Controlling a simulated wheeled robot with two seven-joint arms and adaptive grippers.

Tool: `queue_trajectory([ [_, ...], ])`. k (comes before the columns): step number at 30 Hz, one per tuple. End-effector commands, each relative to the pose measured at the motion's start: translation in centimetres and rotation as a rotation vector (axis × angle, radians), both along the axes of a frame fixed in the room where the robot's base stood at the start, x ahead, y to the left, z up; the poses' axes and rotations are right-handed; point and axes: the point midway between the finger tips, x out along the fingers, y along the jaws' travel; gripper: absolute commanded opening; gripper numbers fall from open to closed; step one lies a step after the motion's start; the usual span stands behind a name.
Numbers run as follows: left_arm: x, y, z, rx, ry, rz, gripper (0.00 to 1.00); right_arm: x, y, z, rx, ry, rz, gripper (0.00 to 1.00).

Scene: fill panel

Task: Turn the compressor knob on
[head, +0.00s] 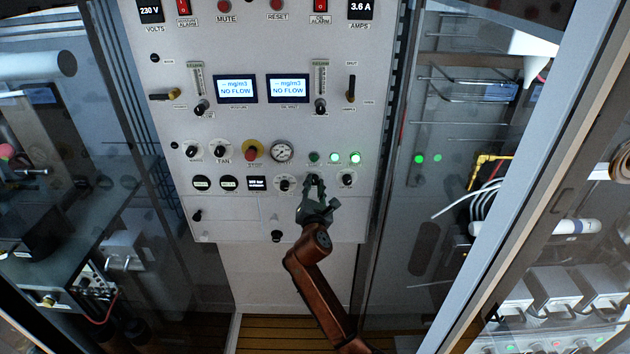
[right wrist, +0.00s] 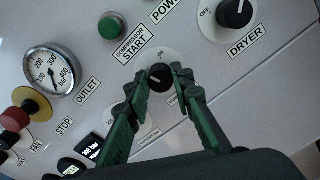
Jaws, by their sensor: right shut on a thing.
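The compressor knob (right wrist: 160,76) is a small black knob on a pale round plate, below the green compressor start button (right wrist: 112,27). My right gripper (right wrist: 158,86) has its two dark green fingers on either side of the knob and is shut on it. The label beside the knob is partly hidden by a finger, and its setting is hard to read. In the head view my right gripper (head: 314,181) reaches the lower right of the panel (head: 250,210) and hides the knob. My left gripper is not in view.
A pressure gauge (right wrist: 52,73) and a red stop button (right wrist: 15,119) on a yellow ring are to the left. Glass-fronted cabinets flank the panel.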

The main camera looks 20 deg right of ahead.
Motion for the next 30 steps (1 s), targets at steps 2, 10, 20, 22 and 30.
queue_trajectory([
  [2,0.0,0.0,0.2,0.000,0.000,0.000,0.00,0.0,-0.1,0.0,0.068,-0.019,-0.001,0.00],
  [10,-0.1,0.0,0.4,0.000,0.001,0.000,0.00,0.0,-0.1,-0.1,0.316,-0.091,-0.003,0.00],
  [20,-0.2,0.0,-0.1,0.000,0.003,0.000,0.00,0.0,-0.2,-0.3,0.617,-0.177,-0.002,0.00],
  [22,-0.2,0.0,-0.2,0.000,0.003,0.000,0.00,-0.1,-0.2,-0.3,0.679,-0.195,-0.003,0.00],
  [30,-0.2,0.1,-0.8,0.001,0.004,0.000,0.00,-0.1,-0.2,-0.4,0.878,-0.252,-0.003,0.00],
])
